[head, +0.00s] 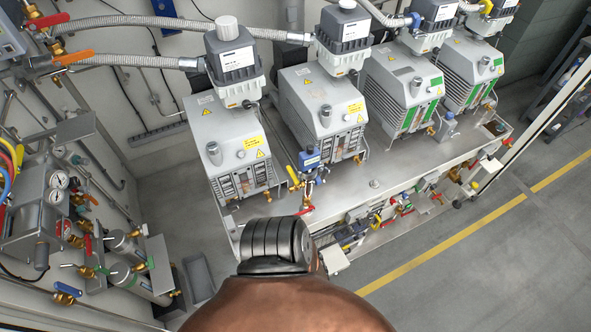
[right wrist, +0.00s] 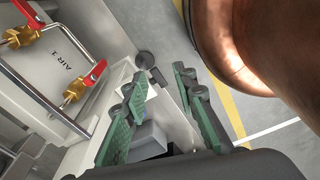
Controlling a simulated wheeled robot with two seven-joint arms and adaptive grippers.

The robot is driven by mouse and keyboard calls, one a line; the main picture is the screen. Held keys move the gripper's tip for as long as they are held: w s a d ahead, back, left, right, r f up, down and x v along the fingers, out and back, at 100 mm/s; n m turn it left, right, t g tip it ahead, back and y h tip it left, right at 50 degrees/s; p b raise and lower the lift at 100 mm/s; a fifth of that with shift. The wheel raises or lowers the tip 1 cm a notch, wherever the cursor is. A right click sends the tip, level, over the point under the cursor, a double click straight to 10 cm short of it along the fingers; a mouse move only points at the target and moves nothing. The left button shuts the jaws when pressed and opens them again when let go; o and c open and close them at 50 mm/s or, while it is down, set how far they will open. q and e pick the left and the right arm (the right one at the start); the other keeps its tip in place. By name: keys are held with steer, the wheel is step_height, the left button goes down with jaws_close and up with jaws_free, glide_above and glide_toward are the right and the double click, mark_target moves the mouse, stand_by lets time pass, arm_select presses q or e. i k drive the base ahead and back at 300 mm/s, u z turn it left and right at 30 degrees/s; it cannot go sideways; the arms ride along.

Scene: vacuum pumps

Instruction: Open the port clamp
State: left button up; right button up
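Several grey vacuum pumps (head: 233,143) stand in a row on a metal bench, with ribbed metal hoses (head: 150,62) reaching inlet units (head: 236,62) at their tops. I cannot make out which fitting is the port clamp. My right gripper (right wrist: 160,80) shows in the right wrist view with its two green fingers apart and nothing held between them. It is beside a white panel with red-handled brass valves (right wrist: 85,80). A grey block (right wrist: 150,136) shows behind the fingers. My left gripper is not seen.
The bench (head: 372,185) carries a blue gauge (head: 310,158) and several small valves along its front. Gauges and gas fittings (head: 58,195) crowd the left wall. Open floor with a yellow line (head: 440,245) lies at the right.

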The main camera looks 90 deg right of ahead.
mark_target(314, 172)
steer(key=k, duration=2.05)
steer(key=z, duration=1.1)
steer(key=k, duration=1.3)
steer(key=z, duration=0.1)
steer(key=i, duration=0.5)
steer(key=z, duration=0.65)
steer(key=i, duration=1.25)
steer(key=u, duration=0.75)
